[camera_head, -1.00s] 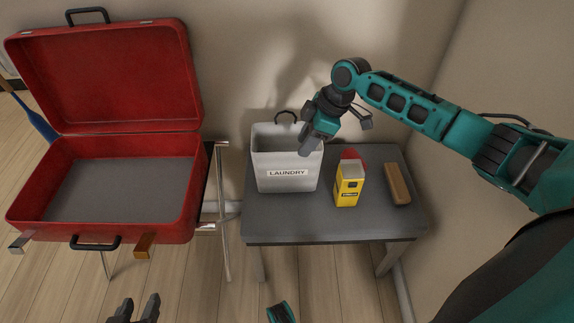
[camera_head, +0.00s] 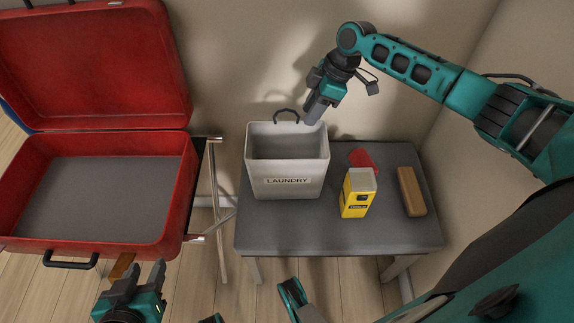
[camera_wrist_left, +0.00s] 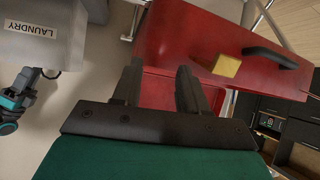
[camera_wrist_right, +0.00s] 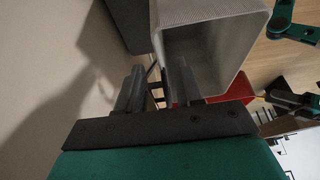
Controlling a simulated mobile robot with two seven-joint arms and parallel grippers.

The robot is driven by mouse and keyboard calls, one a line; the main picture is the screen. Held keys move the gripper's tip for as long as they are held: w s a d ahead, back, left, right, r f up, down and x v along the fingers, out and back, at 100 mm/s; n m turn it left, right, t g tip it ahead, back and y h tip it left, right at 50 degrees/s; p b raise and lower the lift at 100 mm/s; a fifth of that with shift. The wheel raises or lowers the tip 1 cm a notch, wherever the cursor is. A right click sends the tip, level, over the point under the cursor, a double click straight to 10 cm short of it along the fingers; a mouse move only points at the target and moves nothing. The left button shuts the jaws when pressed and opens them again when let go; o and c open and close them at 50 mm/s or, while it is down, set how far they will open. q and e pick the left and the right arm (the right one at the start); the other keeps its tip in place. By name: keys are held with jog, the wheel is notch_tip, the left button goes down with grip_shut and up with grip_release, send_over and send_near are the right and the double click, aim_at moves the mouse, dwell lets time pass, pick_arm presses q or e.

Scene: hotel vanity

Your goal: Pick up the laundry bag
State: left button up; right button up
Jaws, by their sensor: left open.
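The laundry bag (camera_head: 288,188) is a light grey, open-topped bin with a "LAUNDRY" label, upright on the dark table. A dark loop handle (camera_head: 286,112) stands at its back rim. My right gripper (camera_head: 314,112) is open beside the bag's back right rim, just right of the handle. In the right wrist view the bag's wall (camera_wrist_right: 202,12) and opening lie beyond my right fingers (camera_wrist_right: 157,82), with dark handle parts showing between them. My left gripper (camera_head: 147,274) is open and empty, low in front of the suitcase. The left wrist view shows the bag (camera_wrist_left: 40,40) at upper left.
An open red suitcase (camera_head: 176,200) rests on a metal-legged stand at left. On the table (camera_head: 290,232), right of the bag, are a yellow box (camera_head: 356,195), a red item (camera_head: 363,158) and a brown block (camera_head: 411,191). The wall is close behind.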

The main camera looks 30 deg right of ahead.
jog(key=b+x, duration=0.2)
jog(key=x, duration=0.4)
jog(key=shift+a+f, duration=0.2)
jog(key=shift+f, duration=0.15)
jog(key=shift+w+a+f, duration=0.1)
jog(key=shift+a+f, duration=0.05)
jog(key=shift+f, duration=0.15)
jog(key=shift+c, duration=0.3)
grip_shut()
pick_arm(q)
jog(key=shift+w+d+f, duration=0.1)
jog(key=shift+w+f, duration=0.05)
jog(key=shift+f, duration=0.25)
jog(key=shift+w+d+f, duration=0.1)
jog(key=shift+f, duration=0.3)
